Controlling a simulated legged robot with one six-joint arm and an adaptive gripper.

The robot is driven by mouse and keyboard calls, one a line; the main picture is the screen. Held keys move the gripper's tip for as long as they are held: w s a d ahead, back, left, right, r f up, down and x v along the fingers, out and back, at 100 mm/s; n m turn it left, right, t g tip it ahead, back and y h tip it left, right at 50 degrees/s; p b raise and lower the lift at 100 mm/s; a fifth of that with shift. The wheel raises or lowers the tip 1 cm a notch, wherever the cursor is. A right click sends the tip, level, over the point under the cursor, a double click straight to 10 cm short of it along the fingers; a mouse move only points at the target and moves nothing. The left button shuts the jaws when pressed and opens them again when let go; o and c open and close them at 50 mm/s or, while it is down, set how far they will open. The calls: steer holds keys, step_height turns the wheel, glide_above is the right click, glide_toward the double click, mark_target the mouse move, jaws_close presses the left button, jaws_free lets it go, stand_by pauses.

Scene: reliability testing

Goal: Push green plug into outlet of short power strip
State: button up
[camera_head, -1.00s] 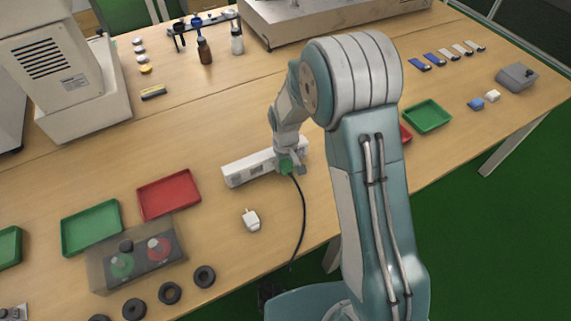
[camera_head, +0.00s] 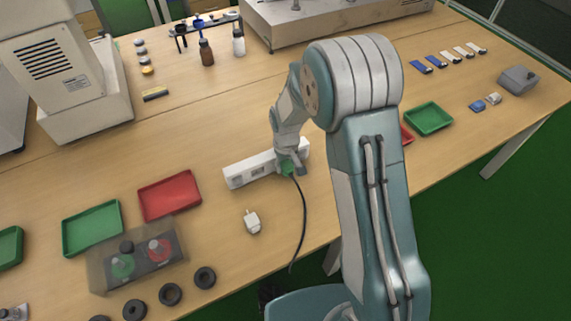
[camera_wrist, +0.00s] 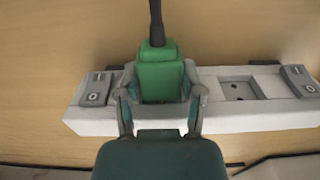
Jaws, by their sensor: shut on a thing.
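The green plug (camera_wrist: 160,78), with a black cord, is held between the two fingers of my gripper (camera_wrist: 163,100) in the wrist view. My gripper is shut on it. The plug is over the left part of the white short power strip (camera_wrist: 222,121), between a grey switch at the left end and an open outlet (camera_wrist: 239,89) to its right. Whether its prongs are in the strip is hidden. In the head view, the plug (camera_head: 287,168) shows as a small green patch under my gripper (camera_head: 290,166), at the power strip (camera_head: 240,172).
A white plug-like block (camera_head: 252,221) lies in front of the strip. A red tray (camera_head: 169,195) and a green tray (camera_head: 92,228) lie to the left. A button box (camera_head: 138,257) and several black rings are at front left.

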steer(key=shift+w+a, duration=0.15)
steer(key=shift+w, duration=0.2)
stand_by(0.5)
steer(key=o, duration=1.2)
steer(key=s+d+r+m+t, duration=0.1)
steer(key=s+d+r, duration=0.1)
steer(key=r, duration=0.8)
steer(key=s+d+r+t, duration=0.1)
steer(key=s+d+r, duration=0.15)
steer(key=r, duration=0.85)
steer(key=s+d+r+m+t, duration=0.1)
steer(key=s+d+r, duration=0.1)
steer(key=s, duration=0.4)
steer(key=s+d+r+m+t, duration=0.1)
steer(key=s+d+r, duration=0.1)
steer(key=s+r, duration=0.2)
steer(key=s+d+r+m+t, duration=0.1)
steer(key=s+d+r, duration=0.1)
steer(key=s, duration=0.8)
steer(key=shift+s+d+r+m+t, duration=0.15)
steer(key=shift+d+r+m+t, duration=0.15)
steer(key=shift+r, duration=0.15)
